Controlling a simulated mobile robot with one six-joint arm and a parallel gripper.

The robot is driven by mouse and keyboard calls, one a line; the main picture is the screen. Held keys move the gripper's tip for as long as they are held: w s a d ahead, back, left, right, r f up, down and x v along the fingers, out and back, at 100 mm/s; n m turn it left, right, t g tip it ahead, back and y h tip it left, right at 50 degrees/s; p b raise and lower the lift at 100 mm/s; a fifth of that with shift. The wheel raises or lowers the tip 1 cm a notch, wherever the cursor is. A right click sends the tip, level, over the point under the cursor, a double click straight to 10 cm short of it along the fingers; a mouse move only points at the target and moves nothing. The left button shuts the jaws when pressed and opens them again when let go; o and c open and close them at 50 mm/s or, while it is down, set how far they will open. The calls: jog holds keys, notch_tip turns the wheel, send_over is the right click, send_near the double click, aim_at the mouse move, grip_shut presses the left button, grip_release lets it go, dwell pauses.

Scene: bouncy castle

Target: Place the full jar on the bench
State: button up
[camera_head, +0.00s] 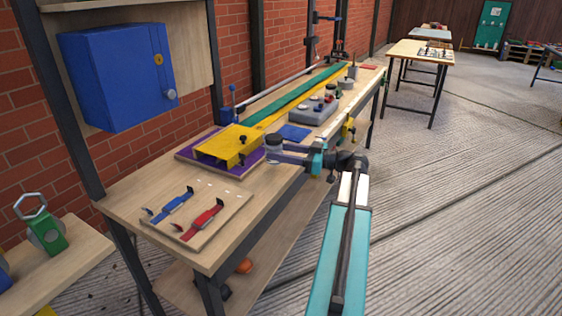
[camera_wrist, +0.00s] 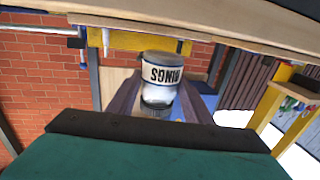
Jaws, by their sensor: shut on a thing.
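A clear jar with a dark lid (camera_head: 273,143) is between the fingers of my gripper (camera_head: 283,152). In the wrist view the jar (camera_wrist: 160,68) shows a white label with dark lettering, upside down in the picture, and pale contents. My gripper (camera_wrist: 160,100) is shut on it, one finger on each side. The long wooden bench (camera_head: 125,202) runs along the brick wall. In the head view the jar appears at the bench's front side, beside the yellow fixture; whether it touches the bench top I cannot tell.
The yellow fixture (camera_head: 228,145) stands on a purple mat (camera_head: 187,150). A board with blue and red straps (camera_head: 205,218) lies at the near end. A grey box with knobs (camera_head: 313,110) and a blue mat (camera_head: 294,132) are farther along. A blue cabinet (camera_head: 115,75) hangs above.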

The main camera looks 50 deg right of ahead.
jog(key=shift+f, duration=1.75)
jog(key=shift+f+b, duration=0.15)
jog(key=shift+b, duration=0.15)
jog(key=o, duration=1.2)
jog(key=shift+s+r+p, duration=0.1)
jog(key=shift+r+p, duration=0.1)
jog(key=shift+p, duration=0.1)
jog(key=v, duration=1.2)
